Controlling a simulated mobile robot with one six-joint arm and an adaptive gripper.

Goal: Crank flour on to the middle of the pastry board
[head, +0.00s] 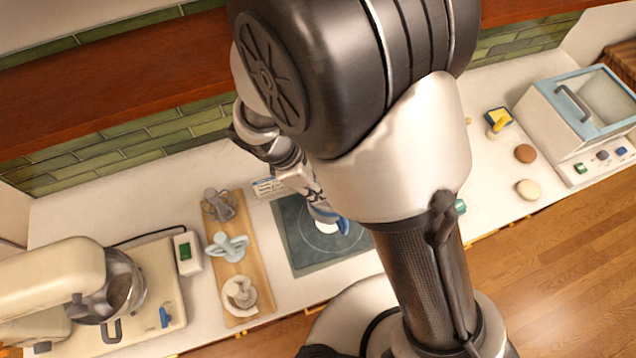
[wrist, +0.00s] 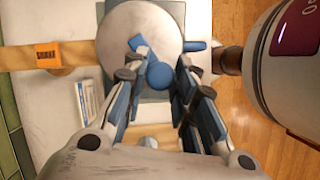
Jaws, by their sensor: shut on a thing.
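The pastry board (head: 290,250) is a dark slate square with a pale ring, on the white counter in the head view. My gripper (head: 322,210) is over it, partly hidden by my arm. In the wrist view my gripper (wrist: 160,66) is shut on a blue knob (wrist: 158,76). The knob is by a large round pale disc (wrist: 125,35), which looks like the top of a sifter or mill. A blue-and-white part (head: 343,227) of it shows below my gripper in the head view. I cannot tell whether flour lies on the board.
Left of the board, a wooden plank (head: 240,270) holds several small utensils. Further left stand a white scale-like box (head: 187,252) and a cream stand mixer (head: 60,275). A card (head: 268,188) lies behind the board. A blue-topped appliance (head: 575,115) is at right.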

